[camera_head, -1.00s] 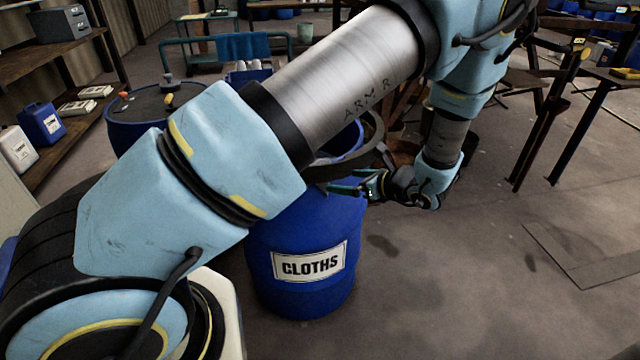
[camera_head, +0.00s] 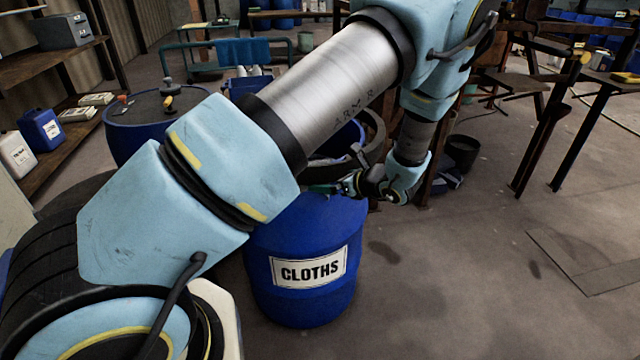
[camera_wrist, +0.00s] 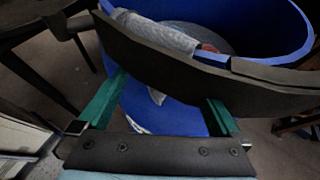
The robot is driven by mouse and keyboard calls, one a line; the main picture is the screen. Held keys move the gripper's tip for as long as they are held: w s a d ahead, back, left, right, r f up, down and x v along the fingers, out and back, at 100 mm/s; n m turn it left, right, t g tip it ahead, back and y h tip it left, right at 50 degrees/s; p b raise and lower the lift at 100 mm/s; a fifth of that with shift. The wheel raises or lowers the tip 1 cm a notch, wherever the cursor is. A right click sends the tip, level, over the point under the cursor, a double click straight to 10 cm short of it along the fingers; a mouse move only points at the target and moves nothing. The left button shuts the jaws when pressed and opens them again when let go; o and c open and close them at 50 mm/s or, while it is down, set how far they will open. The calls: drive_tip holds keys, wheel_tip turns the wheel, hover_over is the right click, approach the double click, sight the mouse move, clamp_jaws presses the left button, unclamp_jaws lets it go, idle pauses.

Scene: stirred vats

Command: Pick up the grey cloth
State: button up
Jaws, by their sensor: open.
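A grey cloth (camera_wrist: 160,34) lies over the near rim of the blue barrel labelled CLOTHS (camera_head: 300,240) in the wrist view. A small pale piece (camera_wrist: 157,96), perhaps its lower end, shows below the dark band. My gripper (camera_wrist: 167,88) has its green fingers spread wide and empty, with the barrel's blue wall showing between them. In the head view my gripper (camera_head: 322,189) is by the barrel's top edge. My arm hides much of the barrel's mouth there, and I cannot make out the cloth.
A dark curved band (camera_wrist: 190,75) runs along the barrel's near rim, crossing close to my fingertips. Another blue barrel (camera_head: 145,118) stands behind to the left, near shelves (camera_head: 35,70). A dark metal table (camera_head: 610,78) is at the right.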

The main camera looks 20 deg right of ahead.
drive_tip(key=shift+c, duration=1)
drive_tip(key=c, duration=1.2)
drive_tip(key=shift+r, duration=0.15)
clamp_jaws()
wheel_tip(320, 180, up, 12)
drive_tip(key=p, duration=0.8)
wheel_tip(320, 180, up, 9)
drive_tip(key=p, duration=0.6)
drive_tip(key=shift+w+a+f, duration=0.1)
drive_tip(key=shift+f, duration=0.1)
